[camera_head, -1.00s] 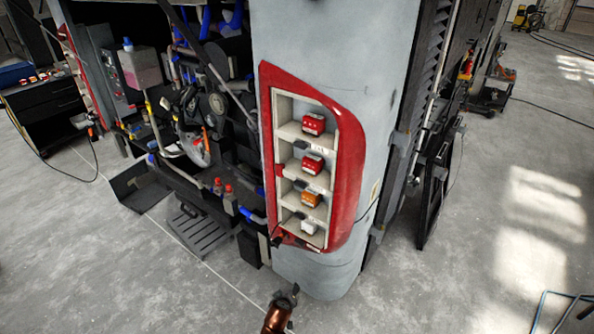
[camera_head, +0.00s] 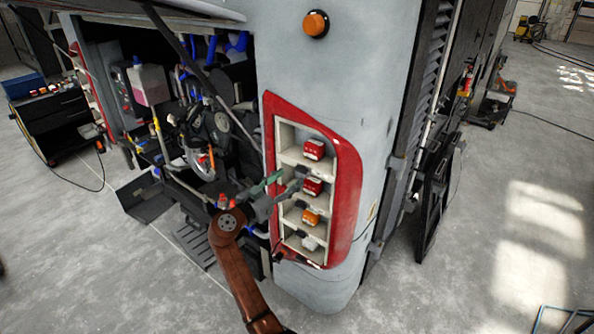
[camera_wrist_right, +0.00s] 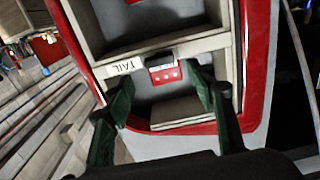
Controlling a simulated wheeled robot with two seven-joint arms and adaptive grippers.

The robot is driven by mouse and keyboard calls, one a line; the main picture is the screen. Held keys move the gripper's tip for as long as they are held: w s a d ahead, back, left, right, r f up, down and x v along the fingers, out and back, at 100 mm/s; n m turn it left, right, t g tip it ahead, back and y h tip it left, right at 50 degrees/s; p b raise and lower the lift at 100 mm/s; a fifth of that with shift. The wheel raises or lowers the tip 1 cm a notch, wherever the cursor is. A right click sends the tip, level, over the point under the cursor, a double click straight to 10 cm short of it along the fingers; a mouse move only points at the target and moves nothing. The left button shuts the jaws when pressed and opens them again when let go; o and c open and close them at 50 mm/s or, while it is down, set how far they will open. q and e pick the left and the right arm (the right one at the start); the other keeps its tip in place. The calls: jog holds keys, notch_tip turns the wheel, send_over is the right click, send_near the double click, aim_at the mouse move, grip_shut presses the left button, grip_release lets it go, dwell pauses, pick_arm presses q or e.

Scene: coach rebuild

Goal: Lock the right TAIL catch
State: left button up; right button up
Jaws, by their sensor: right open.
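The red lamp housing (camera_head: 347,190) is on the rear corner of the coach. It has a column of open compartments with red, orange and white modules. In the right wrist view the TAIL label (camera_wrist_right: 125,66) appears upside down on a shelf edge, beside a dark catch (camera_wrist_right: 157,60). A red module (camera_wrist_right: 165,76) sits right by this catch; it looks like the top module (camera_head: 314,149) in the head view. My right gripper (camera_head: 284,184) is in front of the housing, its green fingers open and apart on either side of the module and catch. I cannot tell the catch's position. My left gripper is not in view.
The open engine bay (camera_head: 205,125) with hoses and pipes lies left of the housing. An orange round lamp (camera_head: 316,23) is above it. A dark cart (camera_head: 55,120) stands at the far left. Open grey floor (camera_head: 450,280) lies to the right.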

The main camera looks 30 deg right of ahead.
aim_at(299, 170)
jog(key=p+x, duration=0.1)
jog(key=x, duration=0.3)
jog(key=shift+w+d, duration=0.25)
jog(key=shift+d, duration=0.3)
jog(key=shift+c, duration=0.7)
jog(key=c, duration=1)
